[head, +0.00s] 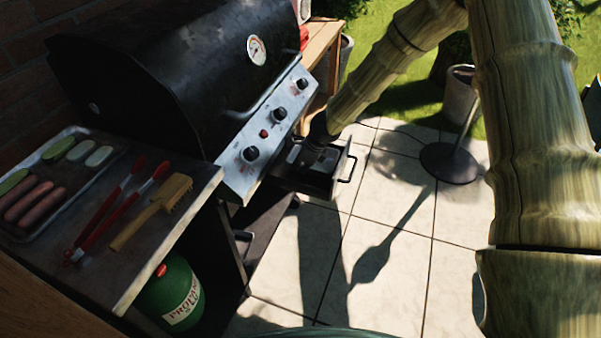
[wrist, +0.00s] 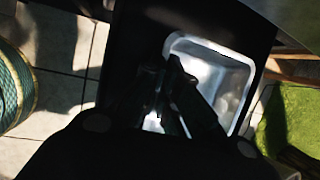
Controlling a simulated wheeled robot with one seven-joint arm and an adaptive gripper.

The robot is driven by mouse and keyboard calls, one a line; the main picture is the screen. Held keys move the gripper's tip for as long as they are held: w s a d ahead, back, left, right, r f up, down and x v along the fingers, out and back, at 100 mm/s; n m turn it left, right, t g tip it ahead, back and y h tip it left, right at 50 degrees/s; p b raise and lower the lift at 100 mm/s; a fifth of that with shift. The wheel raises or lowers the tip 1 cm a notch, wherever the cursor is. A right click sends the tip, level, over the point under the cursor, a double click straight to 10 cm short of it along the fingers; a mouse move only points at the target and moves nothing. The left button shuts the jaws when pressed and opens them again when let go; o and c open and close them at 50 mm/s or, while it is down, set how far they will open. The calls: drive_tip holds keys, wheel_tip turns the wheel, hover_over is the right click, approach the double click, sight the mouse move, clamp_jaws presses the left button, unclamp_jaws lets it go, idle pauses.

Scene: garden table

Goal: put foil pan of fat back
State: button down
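The foil pan (wrist: 240,72) is a shiny silver tray with rounded corners. In the wrist view it lies in a dark pulled-out drawer (wrist: 208,18) and its inside looks pale. In the head view the drawer (head: 318,183) sticks out below the grill's control panel, with a handle at its front. My gripper (head: 318,143) points down into it. In the wrist view the fingers (wrist: 165,72) are dark and close together at the pan's left side, partly covering it. Shadow hides whether they touch or hold its rim.
The black grill (head: 180,60) stands behind the drawer. A side shelf (head: 120,245) holds red tongs (head: 115,210), a brush (head: 150,210) and a food tray (head: 20,232). A green gas bottle (head: 172,295) stands below. Paving right of the drawer is mostly clear, with a round stand base (head: 450,163).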

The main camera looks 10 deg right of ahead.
drive_tip(key=shift+f+b, duration=0.6)
drive_tip(key=shift+f, duration=0.7)
drive_tip(key=shift+f, duration=0.1)
drive_tip(key=c, duration=1.6)
unclamp_jaws()
drive_tip(key=shift+c, duration=0.2)
drive_tip(key=shift+d+r, duration=0.1)
drive_tip(key=shift+r, duration=0.45)
drive_tip(key=p+v, duration=0.3)
drive_tip(key=v, duration=0.8)
drive_tip(key=shift+p, duration=0.4)
drive_tip(key=shift+s, duration=0.15)
